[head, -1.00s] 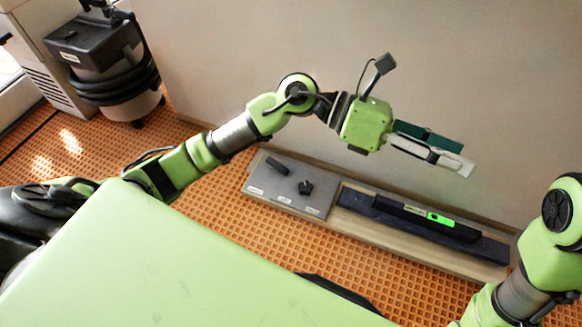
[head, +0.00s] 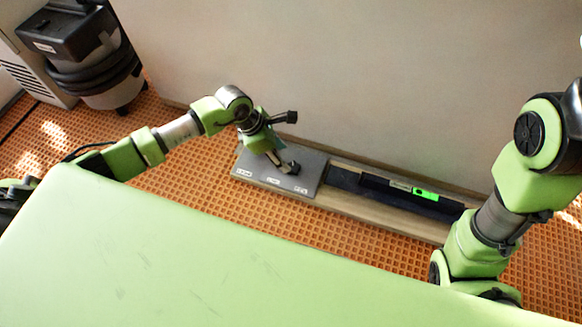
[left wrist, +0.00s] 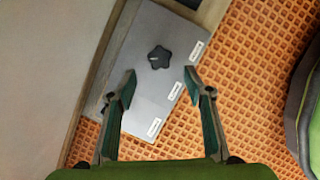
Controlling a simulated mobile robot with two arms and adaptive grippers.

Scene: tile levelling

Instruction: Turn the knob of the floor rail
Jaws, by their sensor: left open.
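The knob (left wrist: 159,57) is black and star-shaped with a small pale mark. It stands on a grey plate (left wrist: 176,32) with white labels along one edge. In the head view the knob (head: 291,168) sits on the plate (head: 309,184) at the left part of the wooden floor rail (head: 380,221). My left gripper (left wrist: 160,84) is open, pointing down at the plate. In the left wrist view the knob shows just beyond the gap between its fingertips, with no visible contact. My left gripper (head: 280,163) partly covers the plate in the head view. My right gripper is out of view.
A dark strip with a level (head: 425,195) showing bright green lies on the rail's right part. A pale wall (head: 360,80) rises behind the rail. Orange grid floor (head: 200,190) lies in front. A black vacuum (head: 85,50) stands at the upper left.

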